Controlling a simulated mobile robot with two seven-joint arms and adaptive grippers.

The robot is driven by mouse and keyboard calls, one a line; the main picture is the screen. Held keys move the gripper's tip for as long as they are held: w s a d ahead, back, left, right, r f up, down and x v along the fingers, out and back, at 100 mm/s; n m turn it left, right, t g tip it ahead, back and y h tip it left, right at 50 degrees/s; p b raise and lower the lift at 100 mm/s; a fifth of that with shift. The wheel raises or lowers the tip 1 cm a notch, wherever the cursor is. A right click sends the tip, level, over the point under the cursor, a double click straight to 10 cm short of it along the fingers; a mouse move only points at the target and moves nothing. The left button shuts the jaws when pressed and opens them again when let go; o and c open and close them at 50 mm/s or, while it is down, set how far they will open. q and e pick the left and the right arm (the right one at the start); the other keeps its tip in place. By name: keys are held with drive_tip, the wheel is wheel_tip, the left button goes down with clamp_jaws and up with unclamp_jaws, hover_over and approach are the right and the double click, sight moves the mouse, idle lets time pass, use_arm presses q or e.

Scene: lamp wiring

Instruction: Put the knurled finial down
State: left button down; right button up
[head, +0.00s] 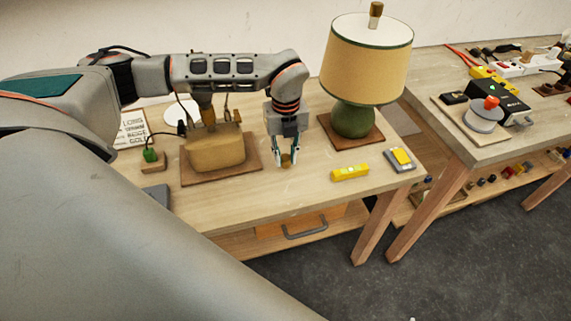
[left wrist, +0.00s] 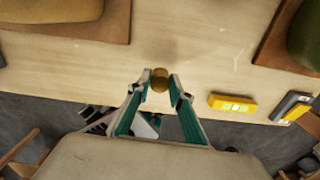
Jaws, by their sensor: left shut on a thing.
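My left gripper (head: 286,158) points down over the front part of the wooden table, between a tan block-like object on a board and the green lamp. It is shut on the knurled finial (head: 287,160), a small brass-brown piece at its fingertips. In the left wrist view the finial (left wrist: 160,79) sits between the tips of the left gripper (left wrist: 160,86). It is close to the table top; I cannot tell whether it touches. My right gripper is not in view.
The lamp (head: 353,118) with a tan shade stands on a brown board at right. A yellow level (head: 350,173) and a grey-yellow device (head: 400,159) lie right of the gripper. The tan object (head: 216,150) is at left. Bare table (head: 250,195) lies in front.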

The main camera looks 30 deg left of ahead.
sight(286, 159)
use_arm(q)
wheel_tip(286, 159, down, 4)
drive_tip(key=shift+f, duration=0.1)
drive_tip(key=c, duration=1.8)
unclamp_jaws()
